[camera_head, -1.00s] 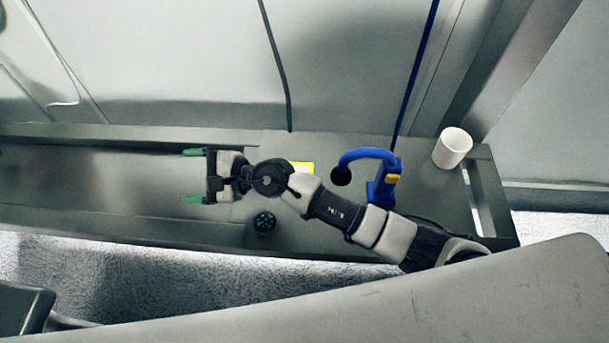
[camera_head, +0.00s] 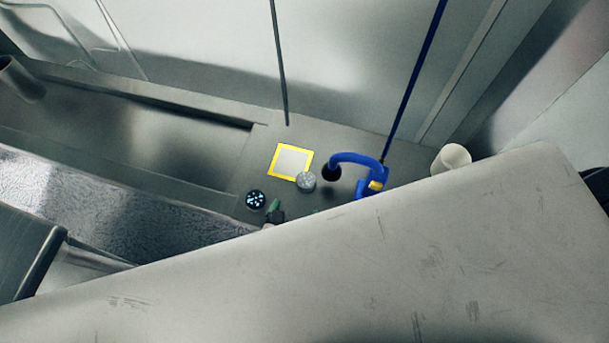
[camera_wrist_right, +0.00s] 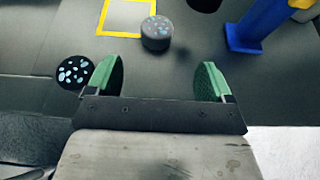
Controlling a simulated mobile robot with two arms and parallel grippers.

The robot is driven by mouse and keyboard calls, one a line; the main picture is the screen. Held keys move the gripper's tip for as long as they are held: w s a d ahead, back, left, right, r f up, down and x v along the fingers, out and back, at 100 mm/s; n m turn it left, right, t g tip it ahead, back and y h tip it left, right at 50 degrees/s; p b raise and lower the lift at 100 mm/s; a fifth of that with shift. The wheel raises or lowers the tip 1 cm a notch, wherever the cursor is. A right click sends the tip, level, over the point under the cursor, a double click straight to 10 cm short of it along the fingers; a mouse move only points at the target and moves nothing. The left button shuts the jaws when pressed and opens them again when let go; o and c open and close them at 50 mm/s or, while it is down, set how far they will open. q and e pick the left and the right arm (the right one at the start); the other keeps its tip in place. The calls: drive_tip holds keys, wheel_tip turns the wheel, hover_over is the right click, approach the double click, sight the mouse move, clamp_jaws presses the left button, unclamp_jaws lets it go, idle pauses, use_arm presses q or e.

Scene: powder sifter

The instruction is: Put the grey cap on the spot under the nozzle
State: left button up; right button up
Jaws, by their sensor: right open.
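The grey cap (camera_head: 306,182), a short round piece with a speckled top, stands on the grey bench at the lower right corner of a yellow-edged square (camera_head: 279,176). The nozzle (camera_head: 331,173) is the black end of a blue curved arm, just right of the cap. My right gripper (camera_head: 295,209) is open and empty, on the near side of the cap; its body is mostly hidden. In the right wrist view the grey cap (camera_wrist_right: 156,36) is ahead of the gap between the green fingertips (camera_wrist_right: 158,78), apart from both. My left gripper is not in view.
A black round piece with pale blue spots (camera_head: 256,199) lies left of my right gripper, close to its left finger in the wrist view. The blue stand (camera_head: 371,186) is at the right. A white cup (camera_head: 451,159) stands farther right. The bench's left side is a recessed trough.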

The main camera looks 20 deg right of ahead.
sight(304, 183)
drive_tip(key=x, duration=1)
drive_tip(key=shift+w+f, duration=0.15)
drive_tip(key=shift+w, duration=0.15)
drive_tip(key=shift+c, duration=0.3)
drive_tip(key=c, duration=1)
